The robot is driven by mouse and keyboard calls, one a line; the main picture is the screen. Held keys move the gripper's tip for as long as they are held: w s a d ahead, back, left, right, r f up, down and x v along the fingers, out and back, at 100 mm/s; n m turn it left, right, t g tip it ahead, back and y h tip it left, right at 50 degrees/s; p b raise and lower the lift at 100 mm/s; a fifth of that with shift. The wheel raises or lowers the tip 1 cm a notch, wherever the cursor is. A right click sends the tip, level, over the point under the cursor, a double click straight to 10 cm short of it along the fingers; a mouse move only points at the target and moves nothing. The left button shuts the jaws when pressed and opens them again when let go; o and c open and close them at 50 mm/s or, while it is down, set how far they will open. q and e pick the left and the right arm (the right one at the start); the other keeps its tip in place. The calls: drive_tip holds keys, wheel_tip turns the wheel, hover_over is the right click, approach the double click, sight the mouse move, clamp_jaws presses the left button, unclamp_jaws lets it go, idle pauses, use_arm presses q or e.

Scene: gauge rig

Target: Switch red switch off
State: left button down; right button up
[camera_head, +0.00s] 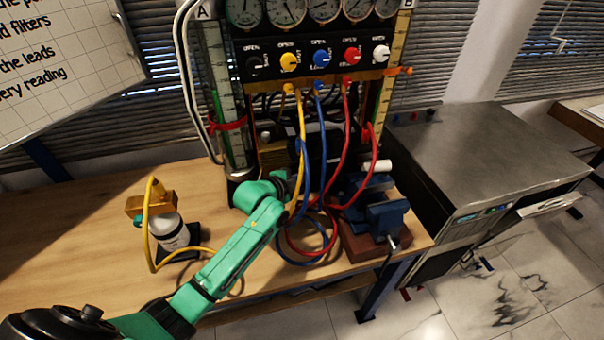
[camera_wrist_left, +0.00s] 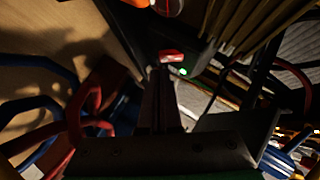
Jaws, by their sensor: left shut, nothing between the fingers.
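A small red switch (camera_wrist_left: 171,56) shows in the left wrist view, on a dark housing, with a lit green light (camera_wrist_left: 183,72) just beside it. My left gripper (camera_wrist_left: 163,72) is shut and empty, and its fingertips appear right at the near edge of the switch. I cannot tell whether they touch it, nor which way the switch is tilted. In the head view my left gripper (camera_head: 284,179) reaches in under the gauge panel (camera_head: 330,55), among the hoses. The red switch cannot be made out there. My right gripper is not in view.
Yellow, blue and red hoses (camera_head: 347,130) hang from the panel close to my gripper. A blue vise (camera_head: 383,213) stands to the right on the wooden bench (camera_head: 75,220). A white bottle (camera_head: 168,232) with a yellow hose stands at left. The left bench area is clear.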

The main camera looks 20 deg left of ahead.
use_arm(q)
drive_tip(key=shift+w+a+f, duration=0.3)
drive_tip(key=shift+w, duration=0.05)
drive_tip(key=shift+w+a+r+t, duration=0.2)
drive_tip(key=shift+r+t, duration=0.3)
idle(0.5)
